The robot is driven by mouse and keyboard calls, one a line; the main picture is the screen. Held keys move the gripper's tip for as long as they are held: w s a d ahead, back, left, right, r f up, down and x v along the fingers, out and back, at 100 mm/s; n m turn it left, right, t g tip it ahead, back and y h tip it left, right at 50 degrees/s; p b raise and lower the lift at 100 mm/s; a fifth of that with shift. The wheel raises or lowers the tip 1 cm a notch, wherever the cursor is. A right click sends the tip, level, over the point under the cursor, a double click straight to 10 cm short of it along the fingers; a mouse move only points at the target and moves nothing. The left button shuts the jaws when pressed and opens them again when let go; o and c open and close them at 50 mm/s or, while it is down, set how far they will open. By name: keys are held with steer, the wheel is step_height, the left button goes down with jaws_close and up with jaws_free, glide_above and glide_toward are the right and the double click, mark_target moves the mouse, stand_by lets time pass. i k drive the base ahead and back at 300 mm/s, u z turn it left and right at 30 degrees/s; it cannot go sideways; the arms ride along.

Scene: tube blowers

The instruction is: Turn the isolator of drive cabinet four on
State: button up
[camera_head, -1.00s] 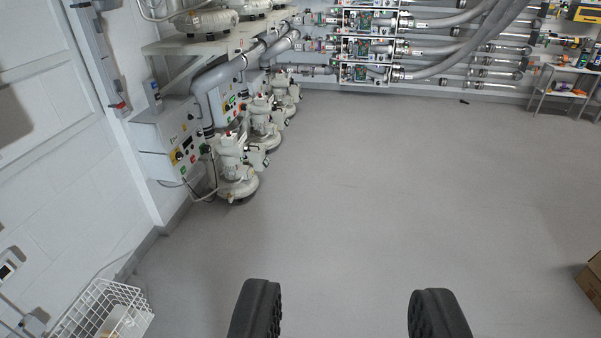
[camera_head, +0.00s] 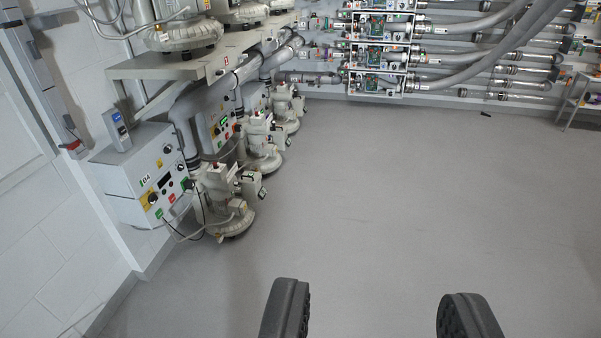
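The nearest white drive cabinet (camera_head: 138,178), marked with what looks like 04, hangs on the left wall. Its front panel carries a dark rotary knob on a yellow plate (camera_head: 151,198), the isolator, with small red and green buttons beside it. The knob's exact position is too small to tell. My gripper (camera_head: 374,318) is open and empty over the bare floor, well to the right of and nearer than the cabinet. Only the two dark fingertips show, at the bottom edge.
A blower pump (camera_head: 228,205) stands on the floor right of the cabinet, with more behind it. A shelf (camera_head: 180,68) with blowers hangs above. Cables droop below the cabinet. Tubes and a rack (camera_head: 380,52) line the back wall. The middle floor (camera_head: 400,190) is clear.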

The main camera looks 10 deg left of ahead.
mark_target(152, 198)
steer(key=u, duration=0.15)
steer(key=i, duration=1.3)
steer(key=u, duration=0.75)
steer(key=i, duration=1.5)
steer(key=u, duration=0.6)
steer(key=i, duration=0.35)
steer(key=u, duration=0.15)
